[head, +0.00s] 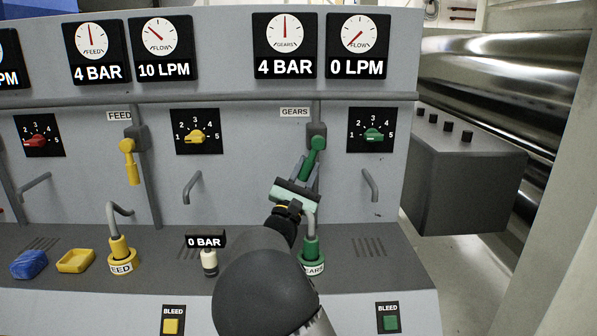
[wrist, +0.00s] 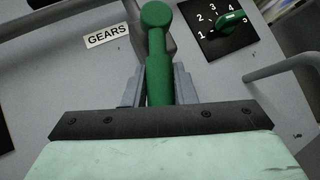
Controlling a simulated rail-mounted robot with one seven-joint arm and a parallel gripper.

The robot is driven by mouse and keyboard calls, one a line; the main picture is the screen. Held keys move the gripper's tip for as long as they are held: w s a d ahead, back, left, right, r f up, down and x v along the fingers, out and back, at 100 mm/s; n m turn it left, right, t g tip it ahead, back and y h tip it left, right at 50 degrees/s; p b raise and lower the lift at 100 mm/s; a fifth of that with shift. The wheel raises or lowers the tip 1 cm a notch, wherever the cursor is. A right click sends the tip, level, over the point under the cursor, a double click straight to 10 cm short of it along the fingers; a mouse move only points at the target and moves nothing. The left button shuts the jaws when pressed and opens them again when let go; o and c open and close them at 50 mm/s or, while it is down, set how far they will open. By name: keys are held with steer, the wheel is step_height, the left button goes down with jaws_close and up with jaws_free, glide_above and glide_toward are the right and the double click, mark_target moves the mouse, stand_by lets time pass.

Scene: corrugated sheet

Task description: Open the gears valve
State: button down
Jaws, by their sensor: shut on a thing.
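The green gears valve handle (head: 316,150) hangs below its grey valve body on the panel, under the GEARS label (head: 295,112). It points down and slightly left. My gripper (head: 309,170) is shut on the lower part of the handle, with a grey finger on each side. In the wrist view the handle (wrist: 156,50) stands between the fingers of my gripper (wrist: 159,85), and its lower end is hidden behind the gripper body. The gears pressure gauge (head: 285,45) reads 4 BAR. The gears flow gauge (head: 357,46) reads 0 LPM.
A green dial (head: 373,135) is right of the valve. A grey hook (head: 370,186) sticks out below it. The yellow feed valve handle (head: 130,162) hangs down at left. A green gears hose connector (head: 311,252) stands on the ledge close to my arm.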

mark_target(303, 172)
steer(key=c, duration=1.2)
jaws_free()
steer(key=v, duration=0.4)
steer(key=shift+s+a+r, duration=0.1)
steer(key=shift+a+r, duration=0.05)
steer(key=shift+r, duration=0.1)
steer(key=s+a, duration=0.1)
steer(key=s, duration=0.2)
steer(key=s+a, duration=0.2)
steer(key=s, duration=0.1)
steer(key=s+a, duration=0.1)
steer(key=s, duration=0.3)
steer(key=shift+a, duration=0.35)
steer(key=shift+c, duration=0.3)
